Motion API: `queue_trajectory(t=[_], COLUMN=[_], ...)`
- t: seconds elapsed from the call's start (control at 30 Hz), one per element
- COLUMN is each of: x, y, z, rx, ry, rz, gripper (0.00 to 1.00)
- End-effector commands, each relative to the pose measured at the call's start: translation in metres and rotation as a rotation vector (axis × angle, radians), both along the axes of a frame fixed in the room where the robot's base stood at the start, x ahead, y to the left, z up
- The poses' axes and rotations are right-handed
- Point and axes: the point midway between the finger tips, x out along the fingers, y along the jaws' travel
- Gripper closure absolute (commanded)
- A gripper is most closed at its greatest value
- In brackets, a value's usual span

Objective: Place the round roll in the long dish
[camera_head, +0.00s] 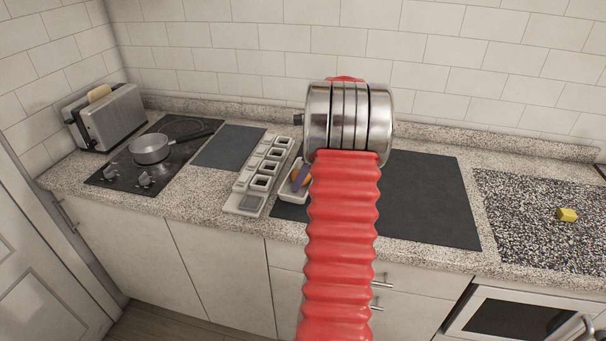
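A white dish (287,195) stands on the counter left of my arm; its right part is hidden behind the arm, so I cannot tell its full length. A small rounded orange-brown thing (296,177), perhaps the round roll, shows at the dish beside a purple piece (302,174). Both are partly covered by my arm, and I cannot tell whether they lie inside the dish. My red arm and its silver joint fill the middle of the view. My gripper's fingers are hidden behind them.
A long white tray (232,205) with several square compartments stands left of the dish. A dark mat (430,200) lies on the right. A yellow block (567,214) sits on a speckled mat (530,245). A pan (150,149) and toaster (115,118) stand far left.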

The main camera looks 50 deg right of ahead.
Motion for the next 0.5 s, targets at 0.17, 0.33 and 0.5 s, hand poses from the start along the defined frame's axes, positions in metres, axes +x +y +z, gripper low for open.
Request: queue_trajectory(t=[0.17, 0.33, 0.5], x=[0.0, -0.005, -0.014], y=[0.0, -0.002, -0.006], z=[0.002, 0.014, 0.038], rx=[-0.001, -0.002, -0.004], ry=[0.0, -0.001, -0.001], rz=[0.001, 0.0, -0.001], gripper=[0.31, 0.31, 0.31])
